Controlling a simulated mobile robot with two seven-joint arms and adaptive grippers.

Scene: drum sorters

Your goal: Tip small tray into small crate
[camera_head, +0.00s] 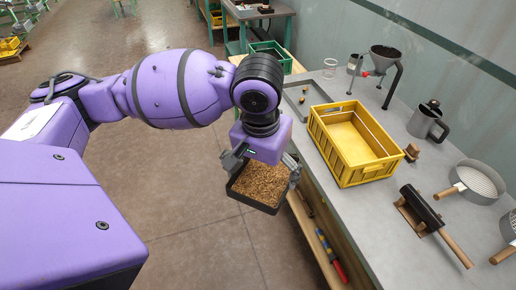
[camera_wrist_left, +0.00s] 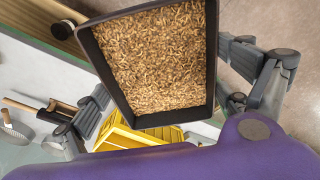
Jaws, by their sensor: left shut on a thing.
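A small black tray (camera_head: 258,204) full of brown pellets is held by my left gripper (camera_head: 262,170) over the floor, off the near left edge of the table. In the left wrist view the tray (camera_wrist_left: 140,115) lies between the two fingers, which are shut on it, and the pellets fill it. A yellow crate (camera_head: 345,173) stands on the table to the right of the tray, apart from it, and its visible inside looks empty. Part of it shows below the tray in the wrist view (camera_wrist_left: 140,140). My right gripper is not in view.
A green crate (camera_head: 268,58) stands at the back, beside a grey shallow tray (camera_head: 308,98) with small items. A funnel stand (camera_head: 386,60), a grey jug (camera_head: 425,122), a sieve (camera_head: 478,182) and a black wooden-handled cylinder (camera_head: 422,207) crowd the table's right side.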

